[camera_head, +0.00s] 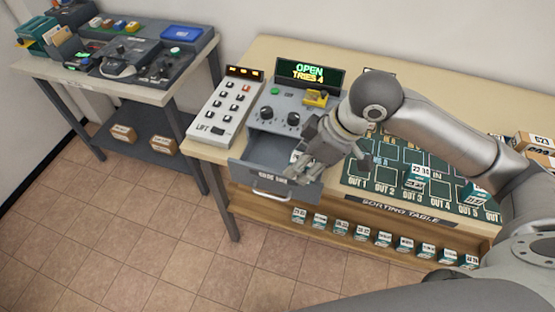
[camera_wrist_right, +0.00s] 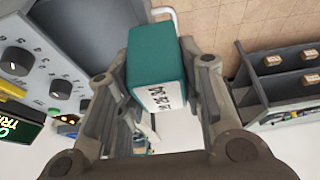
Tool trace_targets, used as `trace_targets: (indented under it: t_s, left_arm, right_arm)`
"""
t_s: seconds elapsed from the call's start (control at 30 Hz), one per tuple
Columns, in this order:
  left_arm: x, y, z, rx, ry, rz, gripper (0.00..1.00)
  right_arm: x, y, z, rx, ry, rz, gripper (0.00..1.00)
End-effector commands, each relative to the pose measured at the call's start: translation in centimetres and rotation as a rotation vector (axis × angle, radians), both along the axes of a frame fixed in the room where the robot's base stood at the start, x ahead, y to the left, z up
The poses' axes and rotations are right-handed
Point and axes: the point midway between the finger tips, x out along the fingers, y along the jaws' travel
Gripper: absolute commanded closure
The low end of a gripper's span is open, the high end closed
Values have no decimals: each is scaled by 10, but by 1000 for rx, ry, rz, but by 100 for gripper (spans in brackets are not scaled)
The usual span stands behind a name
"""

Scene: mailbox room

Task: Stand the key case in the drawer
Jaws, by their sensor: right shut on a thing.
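The key case (camera_wrist_right: 156,62), a teal block with a white printed label, is between the two fingers of my right gripper (camera_wrist_right: 158,78), which is shut on it. In the head view my right gripper (camera_head: 303,164) is over the open drawer (camera_head: 262,177), toward its right side. The gripper mostly hides the case there, and I cannot tell whether the case touches the drawer floor. The drawer is pulled out from the grey console (camera_head: 275,122), with its handle at the front. My left gripper is not in view.
A white button panel (camera_head: 226,104) stands left of the console, and a display (camera_head: 310,73) behind it reads OPEN, TRIES 4. The green sorting mat (camera_head: 385,185) with teal boxes lies to the right. More boxes line the shelf below. A second table (camera_head: 115,85) stands at left.

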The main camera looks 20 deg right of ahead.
Motion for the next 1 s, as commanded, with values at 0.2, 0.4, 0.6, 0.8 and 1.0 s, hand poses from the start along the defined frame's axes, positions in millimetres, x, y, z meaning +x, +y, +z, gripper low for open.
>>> trace_targets:
  t_s: [0.2,0.4,0.6,0.8,1.0]
  left_arm:
    - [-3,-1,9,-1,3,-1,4]
    - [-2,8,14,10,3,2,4]
    - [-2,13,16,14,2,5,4]
    - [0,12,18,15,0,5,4]
    - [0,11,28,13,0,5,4]
  right_arm:
    - [46,5,-18,3,2,-2,90]
    - [77,8,-52,0,4,-2,90]
    - [95,9,-73,0,0,0,90]
    - [104,10,-85,-1,1,0,90]
    - [102,9,-110,-2,0,0,90]
